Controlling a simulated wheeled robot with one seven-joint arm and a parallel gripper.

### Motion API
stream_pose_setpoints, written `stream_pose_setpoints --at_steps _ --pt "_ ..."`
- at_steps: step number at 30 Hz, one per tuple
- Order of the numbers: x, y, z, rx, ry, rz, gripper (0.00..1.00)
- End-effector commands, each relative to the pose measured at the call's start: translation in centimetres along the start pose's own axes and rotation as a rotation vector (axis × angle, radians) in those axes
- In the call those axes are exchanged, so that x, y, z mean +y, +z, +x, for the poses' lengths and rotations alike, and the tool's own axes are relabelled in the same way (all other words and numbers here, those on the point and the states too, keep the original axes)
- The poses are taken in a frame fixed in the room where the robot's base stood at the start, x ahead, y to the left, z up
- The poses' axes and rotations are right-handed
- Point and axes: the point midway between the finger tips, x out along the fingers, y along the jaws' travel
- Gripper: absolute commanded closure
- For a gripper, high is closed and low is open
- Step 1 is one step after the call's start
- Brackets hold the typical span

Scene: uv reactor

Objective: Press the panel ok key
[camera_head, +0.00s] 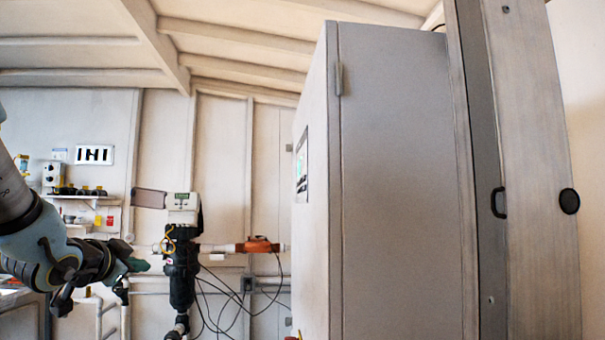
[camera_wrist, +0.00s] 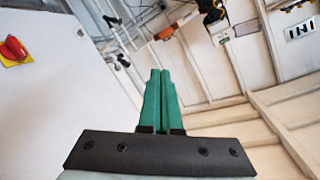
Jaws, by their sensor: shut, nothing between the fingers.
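The panel (camera_head: 301,165) is on the narrow left-hand face of the tall grey cabinet (camera_head: 400,180) in the head view. It is seen at a steep angle, with a small greenish screen; its ok key is too small to make out. My gripper (camera_head: 140,265) is at the left of the head view, well to the left of the cabinet and lower than the panel. In the wrist view its green fingers (camera_wrist: 160,90) are together with nothing between them. I cannot make out the panel in the wrist view.
A red and yellow rotary switch (camera_wrist: 14,50) is on the pale surface at left in the wrist view. A dark device with a white controller (camera_head: 183,208), a pipe with an orange valve (camera_head: 258,245) and hanging cables stand behind. A wall shelf (camera_head: 85,197) is at left.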

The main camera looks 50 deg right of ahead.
Motion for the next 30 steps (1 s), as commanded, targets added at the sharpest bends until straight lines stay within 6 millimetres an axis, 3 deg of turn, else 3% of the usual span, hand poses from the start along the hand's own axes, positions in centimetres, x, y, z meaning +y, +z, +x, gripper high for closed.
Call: stream_pose_setpoints --at_steps 1,9,15,21,30 --pt "0.2 -2.7 0.2 0.067 0.012 0.039 1.00" --pt "2.9 -15.1 -0.6 0.425 0.071 0.222 1.00" --pt "5.2 -22.2 -2.8 0.653 0.110 0.320 1.00" --pt "6.7 -25.6 -4.4 0.780 0.131 0.367 1.00" --pt "7.0 -26.2 -4.7 0.804 0.135 0.376 1.00"
